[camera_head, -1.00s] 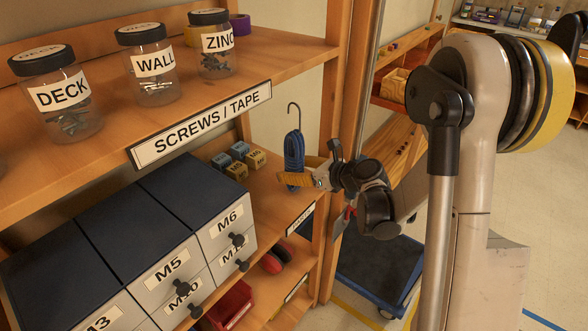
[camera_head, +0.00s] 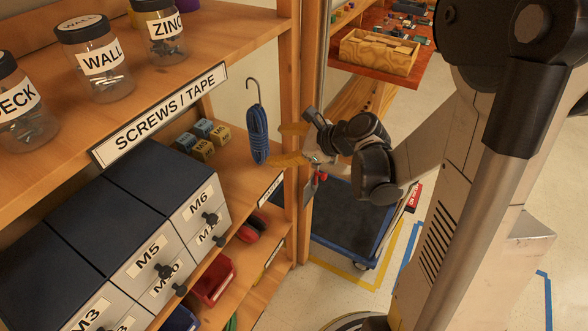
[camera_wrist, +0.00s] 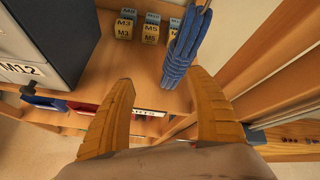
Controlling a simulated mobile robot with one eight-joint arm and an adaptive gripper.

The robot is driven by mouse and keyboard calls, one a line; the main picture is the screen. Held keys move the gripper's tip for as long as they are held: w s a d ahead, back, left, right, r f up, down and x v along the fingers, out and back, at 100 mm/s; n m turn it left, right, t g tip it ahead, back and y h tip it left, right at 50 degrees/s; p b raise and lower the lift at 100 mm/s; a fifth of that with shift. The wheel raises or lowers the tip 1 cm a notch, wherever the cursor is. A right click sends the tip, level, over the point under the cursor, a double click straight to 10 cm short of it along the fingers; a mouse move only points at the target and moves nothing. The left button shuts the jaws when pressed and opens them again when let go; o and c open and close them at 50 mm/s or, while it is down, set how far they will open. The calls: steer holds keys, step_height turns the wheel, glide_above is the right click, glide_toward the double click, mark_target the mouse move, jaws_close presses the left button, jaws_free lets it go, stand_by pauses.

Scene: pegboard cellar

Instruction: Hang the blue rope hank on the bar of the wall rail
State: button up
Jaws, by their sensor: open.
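The blue rope hank (camera_head: 258,134) is upright in the head view, with a thin metal hook (camera_head: 253,88) at its top, near the shelf post. I cannot make out a wall-rail bar at the hook. My gripper (camera_head: 275,145) is open to the right of the hank, its orange fingers apart and the lower fingertip close to the rope. In the wrist view the hank (camera_wrist: 183,48) lies just beyond the fingertips, near the right finger; nothing is between the fingers of my gripper (camera_wrist: 160,82). Its upper end is cut off there.
Grey drawers (camera_head: 140,262) and a wooden post (camera_head: 297,100) are close by. Jars (camera_head: 100,65) stand on the upper shelf. A blue-edged cart (camera_head: 345,222) stands on the floor to the right.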

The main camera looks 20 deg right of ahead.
steer(key=s+a+r+n+g+h, duration=0.1)
steer(key=s+r+n+h, duration=0.2)
steer(key=s+n, duration=0.6)
steer(key=s+a+r+n+g+h, duration=0.1)
steer(key=s+a+r+n+h, duration=0.1)
steer(key=s+n, duration=0.8)
steer(key=r+n+h, duration=0.1)
steer(key=n, duration=0.4)
steer(key=shift+g, duration=0.4)
steer(key=shift+o, duration=0.8)
steer(key=shift+n, duration=0.3)
steer(key=m+y+p, duration=0.3)
steer(key=m+y, duration=0.2)
steer(key=m, duration=2.4)
glide_toward(266, 139)
steer(key=x, duration=0.2)
steer(key=shift+m+t, duration=0.3)
steer(key=b+x, duration=0.1)
steer(key=x, duration=0.4)
steer(key=shift+a+f, duration=0.2)
steer(key=b+x, duration=0.1)
steer(key=x, duration=0.2)
steer(key=b+x, duration=0.1)
steer(key=x, duration=0.1)
steer(key=shift+w+a+b, duration=0.15)
steer(key=shift+w+b, duration=0.2)
steer(key=shift+w, duration=0.2)
steer(key=shift+s+r, duration=0.1)
steer(key=shift+c, duration=0.6)
steer(key=c, duration=1.4)
